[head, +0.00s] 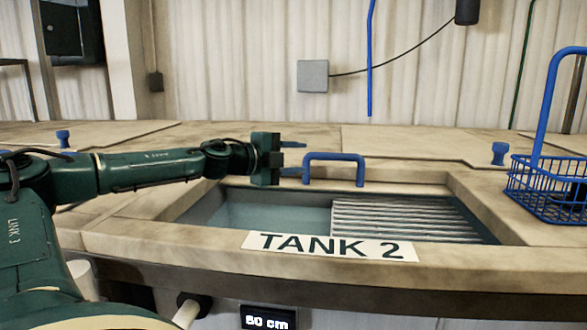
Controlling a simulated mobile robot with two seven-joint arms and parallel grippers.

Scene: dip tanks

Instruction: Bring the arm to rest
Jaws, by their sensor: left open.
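My left arm reaches in from the left over the tank edge. Its left gripper (296,158) is open and points right, with nothing seen between its fingers. The fingertips end close to the left leg of a blue U-shaped handle (336,156) at the back rim of the tank marked TANK 2 (330,246). I cannot tell whether they touch it. My right gripper is not in view.
The tank opening shows liquid (270,220) at left and a ribbed grey panel (400,215) at right. A blue wire basket (540,190) with a tall handle stands at right. Blue knobs stand at left (63,138) and right (498,153). The back counter (400,142) is mostly clear.

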